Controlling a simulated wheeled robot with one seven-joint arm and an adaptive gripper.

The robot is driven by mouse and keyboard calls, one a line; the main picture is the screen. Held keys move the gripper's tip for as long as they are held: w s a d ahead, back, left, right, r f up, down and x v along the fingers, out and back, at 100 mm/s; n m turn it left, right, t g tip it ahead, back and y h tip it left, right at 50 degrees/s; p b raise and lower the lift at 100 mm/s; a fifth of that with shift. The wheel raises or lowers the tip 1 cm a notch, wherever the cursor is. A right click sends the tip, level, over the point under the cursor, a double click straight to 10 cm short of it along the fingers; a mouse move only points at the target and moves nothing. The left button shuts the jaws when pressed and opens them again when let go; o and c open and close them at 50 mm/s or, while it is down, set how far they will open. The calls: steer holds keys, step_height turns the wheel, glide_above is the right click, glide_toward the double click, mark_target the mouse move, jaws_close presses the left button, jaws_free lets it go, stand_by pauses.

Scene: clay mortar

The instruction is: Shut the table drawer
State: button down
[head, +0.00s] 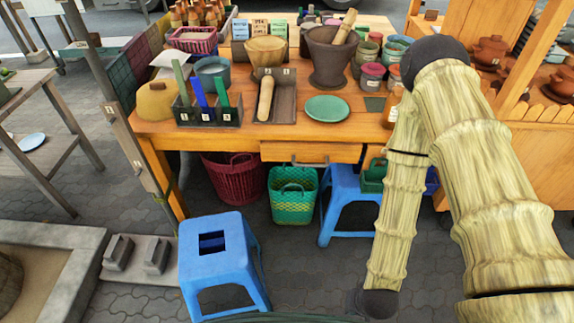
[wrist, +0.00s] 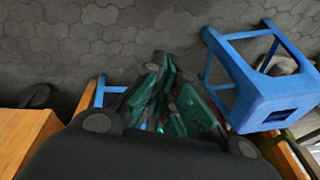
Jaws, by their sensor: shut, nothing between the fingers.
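The wooden table (head: 225,137) stands across the middle of the head view. Its drawer front (head: 311,152) shows under the tabletop edge, with a dark handle (head: 310,162) below it. No drawer interior shows, and I cannot tell how far the drawer stands out. My arm comes down on the right in front of the table, and its lower end leaves the head view at the bottom. My gripper (wrist: 165,95) shows only in the wrist view, with dark green fingers shut and empty over paving. I cannot make out the drawer there.
A blue stool (head: 212,249) stands at front left; a blue stool also shows in the wrist view (wrist: 262,92). Under the table are a red basket (head: 234,180), a green basket (head: 292,195) and another blue stool (head: 345,205). Mortars, pots and a green plate (head: 326,109) crowd the tabletop.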

steer(key=w+a+f+m+t+y+b, duration=0.1)
steer(key=w+a+f+m+t+b, duration=0.2)
steer(key=w+a, duration=0.55)
steer(key=m+t+h+b, duration=0.2)
steer(key=m+t+b, duration=1.1)
steer(key=b, duration=0.5)
glide_toward(280, 153)
steer(key=w+b, duration=0.1)
steer(key=w, duration=0.6)
steer(key=shift+b, duration=0.3)
steer(key=w, duration=0.5)
steer(key=shift+w, duration=0.1)
steer(key=shift+w+r, duration=0.1)
steer(key=shift+r, duration=0.05)
